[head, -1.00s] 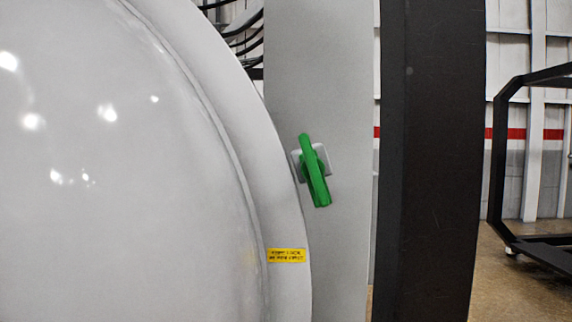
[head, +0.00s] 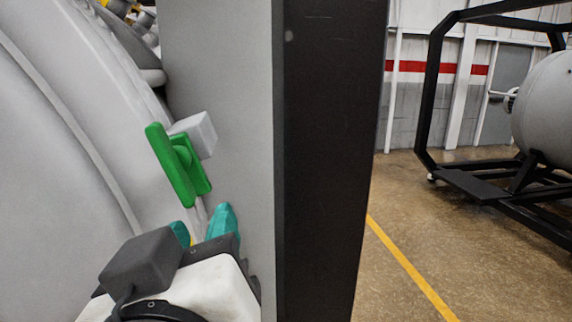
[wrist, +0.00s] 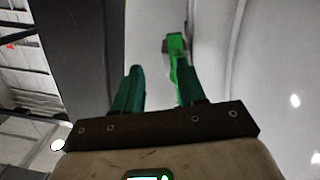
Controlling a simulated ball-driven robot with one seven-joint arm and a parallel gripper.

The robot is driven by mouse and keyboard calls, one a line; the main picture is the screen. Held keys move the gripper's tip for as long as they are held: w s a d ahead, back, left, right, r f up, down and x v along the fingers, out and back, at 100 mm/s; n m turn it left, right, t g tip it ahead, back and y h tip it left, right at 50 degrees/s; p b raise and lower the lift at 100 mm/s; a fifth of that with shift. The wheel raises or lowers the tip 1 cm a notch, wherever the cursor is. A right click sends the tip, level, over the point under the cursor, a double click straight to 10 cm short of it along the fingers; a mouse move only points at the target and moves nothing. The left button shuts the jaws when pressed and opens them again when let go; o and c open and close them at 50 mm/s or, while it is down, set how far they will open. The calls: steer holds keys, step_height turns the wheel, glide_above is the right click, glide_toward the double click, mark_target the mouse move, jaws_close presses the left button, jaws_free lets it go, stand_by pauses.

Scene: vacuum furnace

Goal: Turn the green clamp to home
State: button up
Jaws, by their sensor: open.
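The green clamp (head: 178,166) is a handle on a light grey block (head: 196,132), fixed to the grey panel beside the round furnace door. In the head view its handle is tilted, with its upper end leaning left. My gripper (head: 200,228) is just below the clamp, with its teal fingertips pointing up toward it. In the wrist view the clamp (wrist: 176,52) is ahead of my gripper (wrist: 162,80), nearer the right finger, whose tip overlaps the clamp's lower end in the picture. The fingers are apart. I cannot tell whether they touch the clamp.
The large grey door (head: 50,150) curves along the left. A black post (head: 325,150) stands right of the panel (head: 235,90). Farther right are open floor with a yellow line (head: 410,265) and a black frame (head: 432,100) around a grey tank (head: 545,105).

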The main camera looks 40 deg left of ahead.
mark_target(177, 165)
steer(key=s+a+r+y, duration=0.1)
steer(key=s+a+r, duration=0.1)
steer(key=s+r, duration=0.15)
steer(key=p+x, duration=0.3)
steer(key=x, duration=0.6)
steer(key=shift+w+d, duration=0.1)
steer(key=shift+w, duration=0.05)
steer(key=shift+w+a+f+p, duration=0.1)
steer(key=shift+w+a+p, duration=0.2)
steer(key=shift+w+a, duration=0.2)
jaws_close()
